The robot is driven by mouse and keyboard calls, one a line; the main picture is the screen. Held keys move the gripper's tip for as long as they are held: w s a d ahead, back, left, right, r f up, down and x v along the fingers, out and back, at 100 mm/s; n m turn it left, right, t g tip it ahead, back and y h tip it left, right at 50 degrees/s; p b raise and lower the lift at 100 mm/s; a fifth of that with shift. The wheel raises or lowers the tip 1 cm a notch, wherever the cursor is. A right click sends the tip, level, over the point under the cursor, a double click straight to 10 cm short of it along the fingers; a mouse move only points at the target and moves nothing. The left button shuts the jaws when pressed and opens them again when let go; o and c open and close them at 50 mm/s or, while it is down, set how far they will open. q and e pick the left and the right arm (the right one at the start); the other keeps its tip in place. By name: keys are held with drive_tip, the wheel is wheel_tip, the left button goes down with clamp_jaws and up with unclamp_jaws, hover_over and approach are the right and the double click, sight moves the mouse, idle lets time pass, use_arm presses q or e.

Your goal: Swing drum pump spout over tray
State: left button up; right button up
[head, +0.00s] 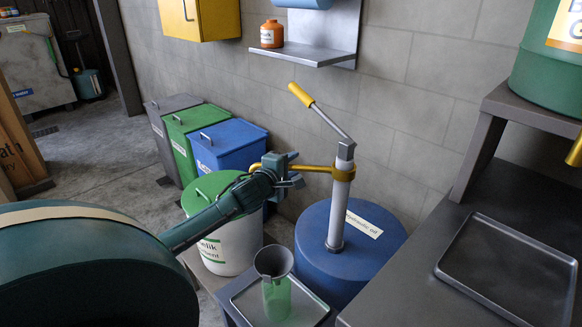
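The drum pump's yellow spout (318,168) sticks out leftward from the grey pump column (340,205), which stands on a blue drum (318,272). My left gripper (293,170) is at the spout's outer part, its fingers apart above and below it. A bit of yellow also shows just left of the gripper. I cannot tell whether the fingers touch the spout. A small grey tray (243,298) sits in front of the drum with a grey-and-green measuring jug (275,290) on it. The spout's outer part appears above the white bin, left of this tray. My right gripper is out of view.
A white bin with green lid (222,250) stands below my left forearm. Blue (232,145), green (185,130) and dark grey bins line the wall. The pump's yellow-gripped handle (302,95) rises up left. An empty dark tray (510,275) lies on the right bench.

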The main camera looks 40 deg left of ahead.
use_arm(q)
drive_tip(key=shift+c, duration=0.4)
clamp_jaws()
